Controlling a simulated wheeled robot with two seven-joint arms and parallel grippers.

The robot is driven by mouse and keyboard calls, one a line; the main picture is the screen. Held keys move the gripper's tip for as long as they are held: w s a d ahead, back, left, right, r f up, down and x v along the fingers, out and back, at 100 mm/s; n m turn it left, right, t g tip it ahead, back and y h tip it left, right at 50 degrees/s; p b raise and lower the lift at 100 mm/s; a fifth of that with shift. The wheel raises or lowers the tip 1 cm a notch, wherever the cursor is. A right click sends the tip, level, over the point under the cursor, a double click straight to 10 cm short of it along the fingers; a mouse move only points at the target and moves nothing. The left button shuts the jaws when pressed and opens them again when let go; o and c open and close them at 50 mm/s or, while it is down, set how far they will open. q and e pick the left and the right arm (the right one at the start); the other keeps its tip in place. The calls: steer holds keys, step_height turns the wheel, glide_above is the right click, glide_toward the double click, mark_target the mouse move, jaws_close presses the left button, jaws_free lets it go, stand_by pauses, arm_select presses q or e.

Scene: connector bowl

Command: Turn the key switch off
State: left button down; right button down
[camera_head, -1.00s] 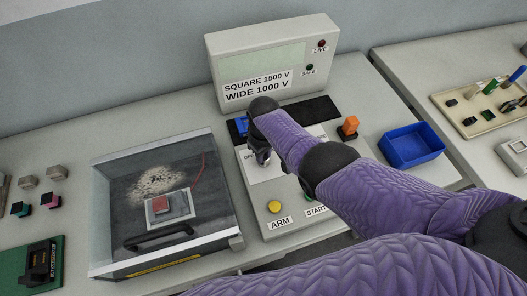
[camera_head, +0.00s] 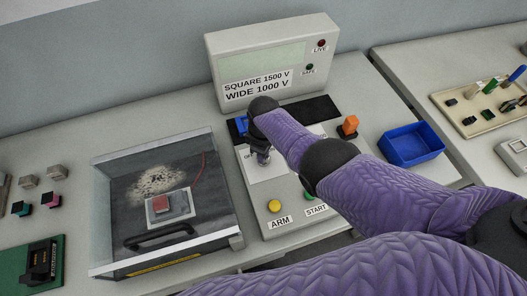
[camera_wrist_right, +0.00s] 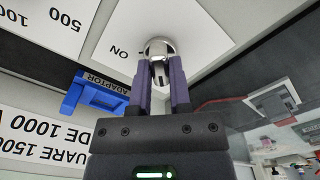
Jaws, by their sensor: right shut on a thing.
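The key switch (camera_wrist_right: 159,48) is a round chrome part on a white label plate, with "ON" printed beside it in the right wrist view. My right gripper (camera_wrist_right: 160,80) is shut on the key at the switch, one finger on each side. In the head view my right gripper (camera_head: 260,156) is small and partly hidden by my purple right arm, which reaches over the control panel (camera_head: 252,206). The key's exact angle is hard to read. My left gripper is not in view.
A tester box (camera_head: 262,71) with red LIVE and green SAFE lamps stands behind. A clear-lidded case (camera_head: 105,222) is at left. A blue bin (camera_head: 412,144), an orange part (camera_head: 348,125), a yellow ARM button (camera_head: 274,206) and a green START button (camera_head: 309,196) are near my arm.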

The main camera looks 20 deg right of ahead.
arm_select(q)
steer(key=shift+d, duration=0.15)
arm_select(e)
steer(key=c, duration=0.6)
jaws_free()
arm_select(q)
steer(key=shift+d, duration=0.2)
arm_select(e)
steer(key=shift+o, duration=0.2)
step_height(320, 180, up, 9)
steer(key=p, duration=0.6)
steer(key=shift+p, duration=0.3)
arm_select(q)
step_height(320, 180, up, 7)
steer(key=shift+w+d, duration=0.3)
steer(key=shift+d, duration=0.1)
arm_select(e)
steer(key=shift+r, duration=0.45)
